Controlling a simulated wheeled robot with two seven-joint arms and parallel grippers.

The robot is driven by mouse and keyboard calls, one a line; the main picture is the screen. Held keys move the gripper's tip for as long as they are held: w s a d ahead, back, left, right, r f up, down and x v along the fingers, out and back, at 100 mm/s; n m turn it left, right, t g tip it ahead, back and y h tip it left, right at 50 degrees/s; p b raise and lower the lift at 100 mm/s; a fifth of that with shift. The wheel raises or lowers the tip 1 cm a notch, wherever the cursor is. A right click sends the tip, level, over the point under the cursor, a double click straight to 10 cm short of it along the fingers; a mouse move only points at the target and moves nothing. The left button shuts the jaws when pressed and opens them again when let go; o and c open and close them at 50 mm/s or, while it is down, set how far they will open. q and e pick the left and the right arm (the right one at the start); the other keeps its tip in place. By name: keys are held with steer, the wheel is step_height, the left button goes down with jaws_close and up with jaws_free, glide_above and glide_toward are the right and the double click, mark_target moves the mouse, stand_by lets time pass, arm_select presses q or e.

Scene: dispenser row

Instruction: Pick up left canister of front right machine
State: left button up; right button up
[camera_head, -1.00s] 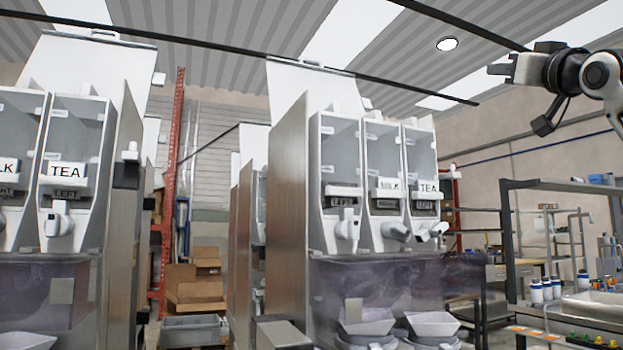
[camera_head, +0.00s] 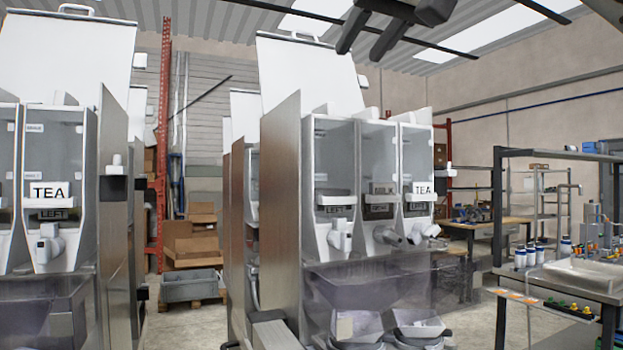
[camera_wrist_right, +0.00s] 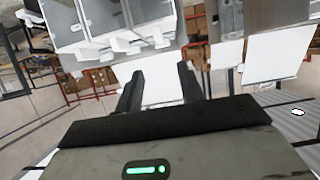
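The front right machine (camera_head: 280,180) stands right of centre in the head view, with three clear-fronted canisters side by side. Its left canister (camera_head: 334,165) is seated in the machine, with a white spout (camera_head: 340,235) and a small dark plate below its window. My right gripper (camera_head: 368,42) is at the top of the head view, above the machine in the picture, fingers apart and empty. The right wrist view also shows this open gripper (camera_wrist_right: 160,90), with a row of white-framed canisters (camera_wrist_right: 105,20) beyond it, apart from the fingers. My left gripper is not in view.
Another machine (camera_head: 118,200) with a TEA label stands at the left. A grey bin (camera_head: 190,287) and cardboard boxes (camera_head: 190,240) are behind the gap between them. A workbench (camera_head: 570,285) with bottles is at the right. Floor between machine and bench is clear.

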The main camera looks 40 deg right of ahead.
mark_target(320, 107)
steer(key=p+x, duration=0.1)
steer(key=x, duration=1.4)
steer(key=shift+w+d+p, duration=0.1)
steer(key=shift+w+p, duration=0.25)
steer(key=shift+c, duration=0.4)
jaws_close()
stand_by(0.4)
